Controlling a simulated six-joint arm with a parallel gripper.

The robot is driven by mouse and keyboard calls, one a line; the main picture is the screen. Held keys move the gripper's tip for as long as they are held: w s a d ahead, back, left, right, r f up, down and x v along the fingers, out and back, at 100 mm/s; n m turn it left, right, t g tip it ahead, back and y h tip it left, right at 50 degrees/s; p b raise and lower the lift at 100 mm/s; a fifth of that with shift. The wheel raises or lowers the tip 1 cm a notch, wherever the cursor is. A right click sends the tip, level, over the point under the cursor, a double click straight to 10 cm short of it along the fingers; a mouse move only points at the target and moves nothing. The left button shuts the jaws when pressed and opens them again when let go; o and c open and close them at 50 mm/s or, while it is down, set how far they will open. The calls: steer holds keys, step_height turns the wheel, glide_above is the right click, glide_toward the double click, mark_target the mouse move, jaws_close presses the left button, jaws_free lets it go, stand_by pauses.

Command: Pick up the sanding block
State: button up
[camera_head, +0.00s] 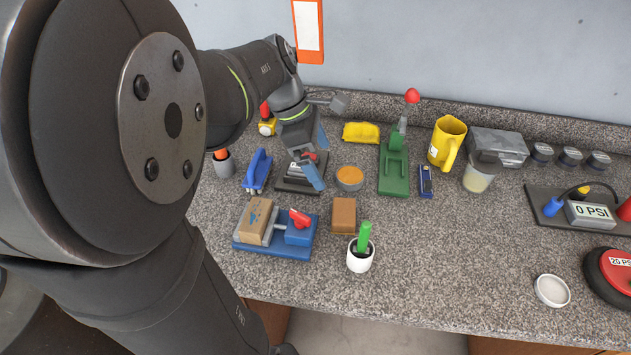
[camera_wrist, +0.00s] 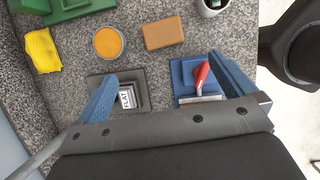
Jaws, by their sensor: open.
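The sanding block appears to be the plain brown block (camera_head: 344,215) lying flat on the counter, right of the blue vise (camera_head: 272,250). It also shows near the top of the wrist view (camera_wrist: 163,33), with nothing touching it. My gripper (camera_head: 317,156) is open and empty above the counter. In the wrist view, the space between its fingertips (camera_wrist: 162,68) is just below the brown block. The left finger overlaps a dark plate (camera_wrist: 144,88) with a "FLAT" label; the right finger overlaps the blue vise. A wooden block (camera_head: 256,220) sits in the vise.
A tin of orange stuff (camera_head: 350,177) and a white pot (camera_head: 360,260) with a green item stand near the brown block. A green stand (camera_head: 394,172), yellow mug (camera_head: 447,142) and blue-handled tool (camera_head: 257,170) are farther off.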

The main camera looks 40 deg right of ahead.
glide_above(344, 210)
steer(key=w+a, duration=0.1)
step_height(344, 210, down, 11)
steer(key=shift+w+r, duration=0.1)
steer(key=shift+a+x, duration=0.15)
steer(key=shift+x, duration=1.25)
steer(key=shift+a+x, duration=0.15)
steer(key=shift+x, duration=1.2)
steer(key=c, duration=1)
steer(key=shift+c, duration=0.2)
step_height(344, 210, up, 10)
steer(key=shift+f, duration=0.1)
steer(key=o, duration=0.5)
steer(key=c, duration=0.4)
